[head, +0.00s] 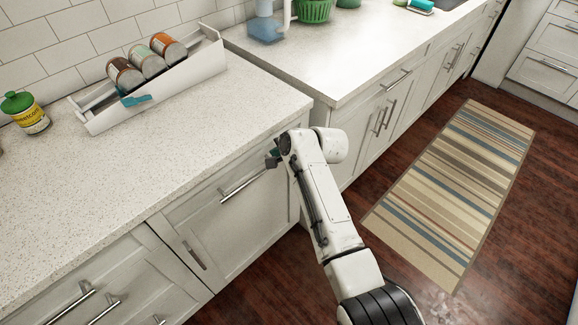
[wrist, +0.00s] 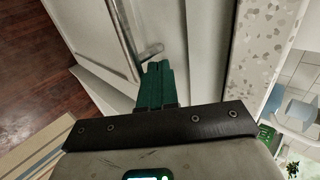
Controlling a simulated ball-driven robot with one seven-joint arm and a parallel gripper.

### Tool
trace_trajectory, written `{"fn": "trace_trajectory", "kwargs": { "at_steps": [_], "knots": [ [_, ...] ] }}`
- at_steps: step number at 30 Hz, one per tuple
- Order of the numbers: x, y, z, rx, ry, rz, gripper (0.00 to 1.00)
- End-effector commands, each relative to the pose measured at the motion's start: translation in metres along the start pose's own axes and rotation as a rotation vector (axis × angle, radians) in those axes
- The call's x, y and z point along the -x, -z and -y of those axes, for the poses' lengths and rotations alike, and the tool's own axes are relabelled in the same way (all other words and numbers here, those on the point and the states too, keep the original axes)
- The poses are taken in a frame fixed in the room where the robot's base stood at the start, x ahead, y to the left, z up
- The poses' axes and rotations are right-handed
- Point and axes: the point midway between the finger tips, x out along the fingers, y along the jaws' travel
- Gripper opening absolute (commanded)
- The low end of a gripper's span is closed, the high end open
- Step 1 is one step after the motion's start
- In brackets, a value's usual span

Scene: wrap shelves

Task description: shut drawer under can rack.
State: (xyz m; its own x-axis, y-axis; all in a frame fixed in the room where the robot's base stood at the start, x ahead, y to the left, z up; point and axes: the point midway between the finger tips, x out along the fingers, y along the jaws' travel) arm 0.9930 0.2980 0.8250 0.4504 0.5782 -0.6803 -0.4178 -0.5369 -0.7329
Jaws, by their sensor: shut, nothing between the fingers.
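The can rack (head: 100,122), a white sloped rack holding several cans (head: 147,62), stands on the counter against the tiled wall. Below the counter edge is the drawer front (head: 225,205), white with a long metal bar handle (head: 243,185). It looks close to the cabinet face; I cannot tell if a gap remains. My gripper (head: 273,156) is at the right end of that handle, mostly hidden by my arm. In the wrist view, its teal fingers (wrist: 156,68) are shut together and empty, beside the handle's end (wrist: 151,50). Whether they touch the front is unclear.
More drawers (head: 85,290) lie at lower left. Another counter (head: 345,55) continues on the right. A striped rug (head: 455,190) lies on the open wooden floor.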

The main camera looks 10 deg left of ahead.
Motion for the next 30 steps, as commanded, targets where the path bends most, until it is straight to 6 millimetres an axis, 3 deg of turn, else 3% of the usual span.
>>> {"fn": "trace_trajectory", "kwargs": {
  "at_steps": [11,23,30],
  "knots": [
    [-0.013,0.001,0.013,-0.001,0.004,-0.002,0.0],
    [-0.012,0.0,0.017,0.001,0.008,-0.002,0.0],
    [-0.001,0.003,0.024,0.002,0.009,-0.002,0.0]
  ]
}}
